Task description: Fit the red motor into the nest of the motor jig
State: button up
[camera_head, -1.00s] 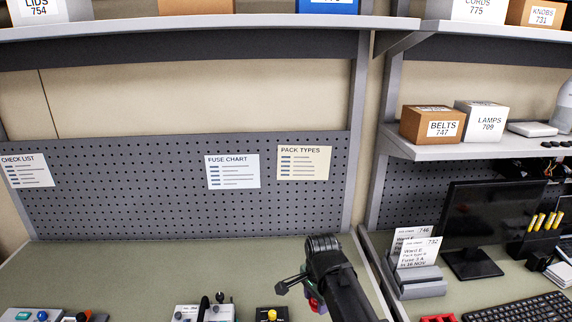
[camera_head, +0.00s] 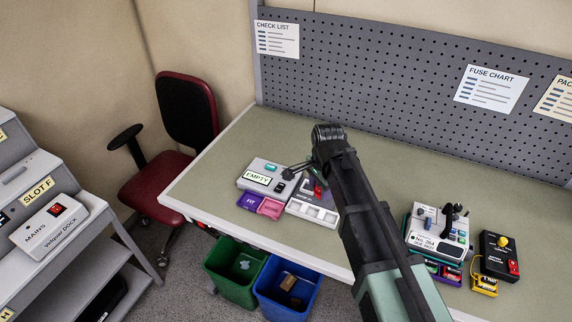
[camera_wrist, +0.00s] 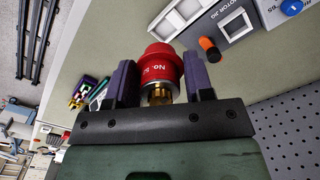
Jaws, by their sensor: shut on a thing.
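My gripper (camera_wrist: 160,72) is shut on the red motor (camera_wrist: 159,64), with one dark finger on each side of it. My arm hides part of the bench units there.
A unit reading EMPTY (camera_head: 258,178), a purple tray (camera_head: 249,202) and a pink tray (camera_head: 271,208) are close by. A device (camera_head: 437,228) and a black box (camera_head: 499,257) stand right. Green (camera_head: 233,282) and blue (camera_head: 288,302) bins sit below. The rear bench is clear.

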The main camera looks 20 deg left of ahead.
jog(key=w+a+f+b, duration=0.2)
jog(key=w+f+b, duration=0.2)
jog(key=w+a+f+b, duration=0.3)
jog(key=w+f+b, duration=0.1)
jog(key=w+f, duration=0.1)
jog(key=w+a+f+b, duration=0.3)
jog(key=w+f+b, duration=0.1)
jog(key=w, duration=0.1)
jog(key=shift+f, duration=0.2)
jog(key=shift+f+b, duration=0.95)
jog(key=shift+b, duration=0.05)
dwell(0.7)
jog(key=o, duration=0.7)
jog(key=shift+r+p, duration=1.2)
jog(key=shift+f, duration=0.1)
